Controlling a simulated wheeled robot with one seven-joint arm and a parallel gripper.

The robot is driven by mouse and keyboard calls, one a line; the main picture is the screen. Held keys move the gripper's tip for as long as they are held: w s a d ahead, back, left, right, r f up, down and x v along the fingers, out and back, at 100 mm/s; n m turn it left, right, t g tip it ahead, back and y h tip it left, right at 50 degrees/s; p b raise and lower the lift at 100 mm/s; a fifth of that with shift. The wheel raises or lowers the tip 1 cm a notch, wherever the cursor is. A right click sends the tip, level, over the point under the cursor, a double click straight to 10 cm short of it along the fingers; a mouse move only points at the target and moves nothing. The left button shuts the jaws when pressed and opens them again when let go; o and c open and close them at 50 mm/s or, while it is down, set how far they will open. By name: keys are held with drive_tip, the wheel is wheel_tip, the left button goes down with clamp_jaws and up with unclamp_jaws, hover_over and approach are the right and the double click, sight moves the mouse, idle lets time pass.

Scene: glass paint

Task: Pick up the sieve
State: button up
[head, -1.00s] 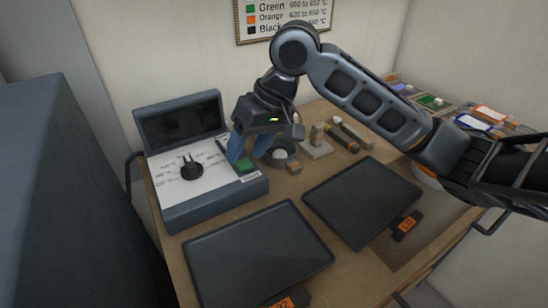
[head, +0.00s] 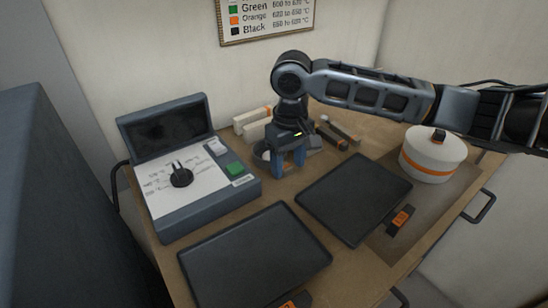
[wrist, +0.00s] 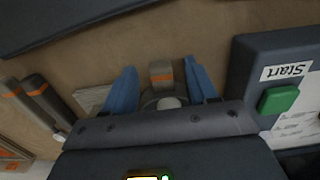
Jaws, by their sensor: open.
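In the wrist view the handle lies between the two blue fingers of my gripper (wrist: 160,78), with a gap on each side. A pale round thing (wrist: 168,102) sits in the round part, which my gripper body partly covers. In the head view my gripper (head: 289,170) points down over the table, fingers apart and empty. There the round part (head: 261,150) shows only partly beside the gripper and the handle is hidden.
A control box (head: 200,195) with a green button stands close left of my gripper. Two dark trays (head: 250,262) (head: 355,195) lie in front. Dark tools with orange bands (head: 335,134) lie behind right, and a white round container (head: 432,155) stands at the right.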

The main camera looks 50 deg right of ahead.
drive_tip(key=shift+f, duration=0.55)
clamp_jaws()
